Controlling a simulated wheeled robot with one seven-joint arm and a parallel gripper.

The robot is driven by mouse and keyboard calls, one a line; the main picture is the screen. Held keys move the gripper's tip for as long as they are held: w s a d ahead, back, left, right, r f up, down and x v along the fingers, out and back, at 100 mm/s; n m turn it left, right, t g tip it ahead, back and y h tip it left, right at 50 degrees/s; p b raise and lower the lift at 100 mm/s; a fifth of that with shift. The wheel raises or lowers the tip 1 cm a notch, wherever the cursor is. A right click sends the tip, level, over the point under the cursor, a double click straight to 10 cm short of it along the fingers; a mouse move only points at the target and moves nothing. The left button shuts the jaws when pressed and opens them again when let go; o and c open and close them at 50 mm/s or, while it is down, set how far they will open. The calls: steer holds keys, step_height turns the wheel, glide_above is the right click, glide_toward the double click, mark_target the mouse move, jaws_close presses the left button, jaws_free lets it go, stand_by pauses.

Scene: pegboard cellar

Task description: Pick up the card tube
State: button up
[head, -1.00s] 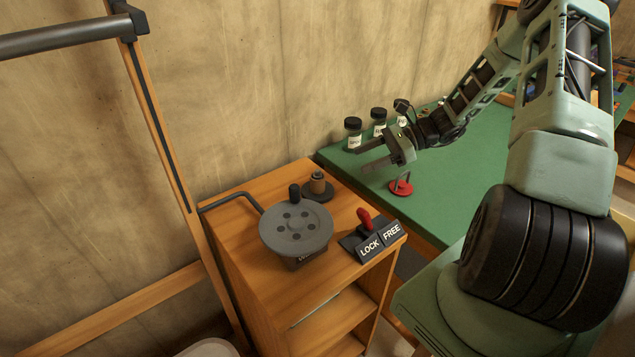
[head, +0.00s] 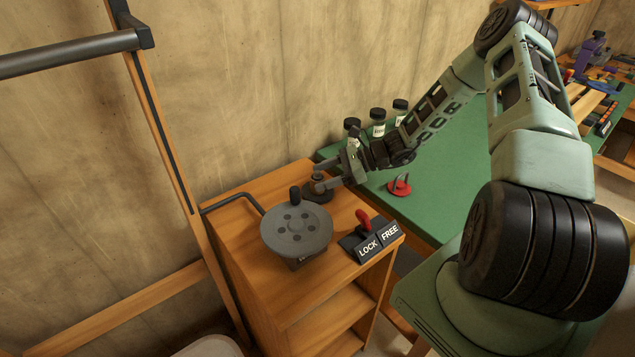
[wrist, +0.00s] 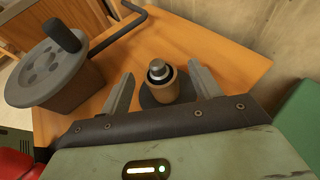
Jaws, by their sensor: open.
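The card tube (wrist: 161,84) is a short tan cylinder with a dark ring and a grey metal top. It stands upright on a dark round base (head: 318,192) on the wooden cabinet top. My gripper (wrist: 160,80) is open, with one finger on each side of the tube in the wrist view. A gap shows between the tube and each finger. In the head view my gripper (head: 317,183) is at the tube and hides most of it. I cannot tell how far down the fingers reach beside it.
A grey crank wheel (head: 296,231) with a black knob stands close by on the cabinet (head: 235,206). A red lever (head: 364,219) with LOCK and FREE plates is at the cabinet's front right. Several jars (head: 377,122) and a red object (head: 399,187) stand on the green table (head: 440,185).

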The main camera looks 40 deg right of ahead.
mark_target(313, 179)
steer(key=p+x, duration=0.1)
steer(key=x, duration=0.3)
steer(key=shift+w+a, duration=0.1)
steer(key=c, duration=1)
